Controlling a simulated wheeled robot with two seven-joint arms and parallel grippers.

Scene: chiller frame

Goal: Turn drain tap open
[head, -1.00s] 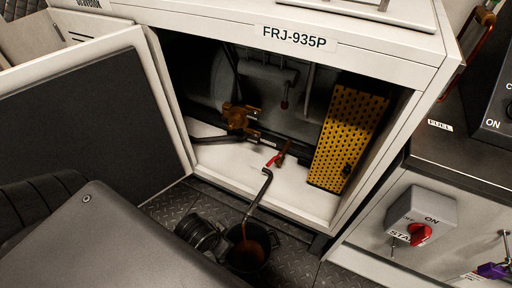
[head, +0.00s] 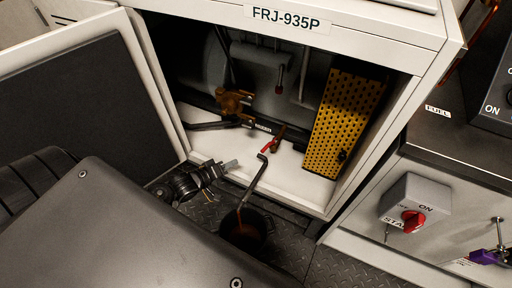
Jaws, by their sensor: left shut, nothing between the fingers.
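The drain tap (head: 268,147) has a red lever and sits low at the front of the open cabinet. A bent grey drain pipe (head: 254,178) runs from below it down to a black bucket (head: 262,236). A thin brown stream shows at the pipe's lower end, and brown liquid shows in the bucket. My left gripper (head: 231,164) is shut and empty. Its fingertips point right, at the cabinet's lower front edge, left of the red lever and apart from it in the picture. My right gripper is not in view.
A brass-coloured fitting (head: 235,102) and hoses lie inside the cabinet. A yellow perforated guard (head: 345,122) stands right of the tap. The open cabinet door (head: 85,110) is at left. A switch box (head: 412,205) with a red knob is at right.

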